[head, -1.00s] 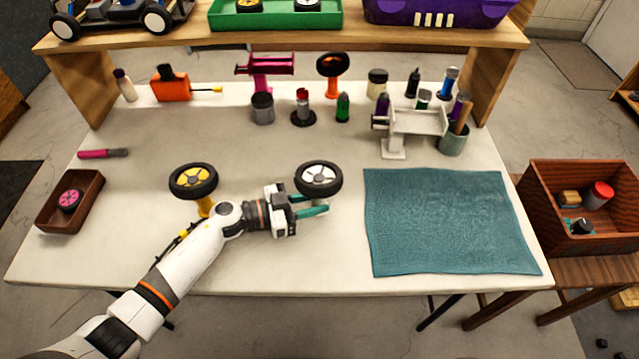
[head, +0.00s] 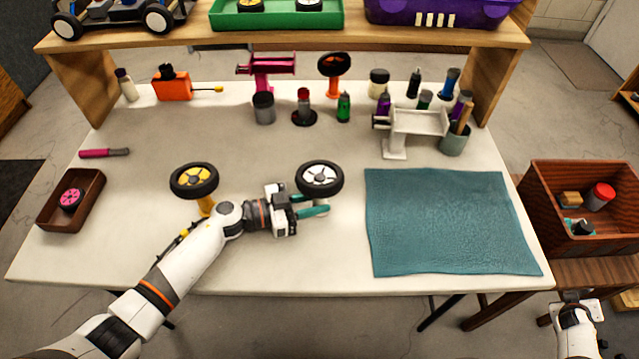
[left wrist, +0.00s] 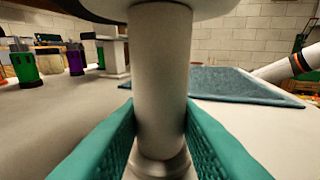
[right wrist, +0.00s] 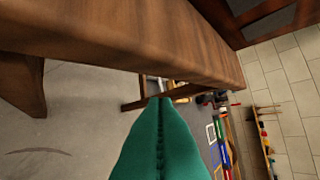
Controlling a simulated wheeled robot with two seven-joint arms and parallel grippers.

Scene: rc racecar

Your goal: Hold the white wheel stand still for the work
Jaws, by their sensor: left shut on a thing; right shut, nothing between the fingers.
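The white wheel stand carries a black-tyred wheel with a white hub (head: 320,177) at mid-table in the head view. Its white post (left wrist: 160,75) stands upright in the left wrist view, with the round base on the table. My left gripper (head: 318,205) is shut around this post, with one teal finger on each side. The wheel hides most of the post in the head view. My right gripper (right wrist: 160,110) is shut and empty, close to a brown wooden edge. In the head view, its arm shows low at the right, beyond the table.
A yellow-hubbed wheel (head: 194,181) on a yellow stand is left of my left gripper. A teal mat (head: 450,225) lies to the right. A white stand (head: 415,122) and several bottles stand behind. A brown crate (head: 590,235) sits on a wooden stool (head: 590,271) at the right.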

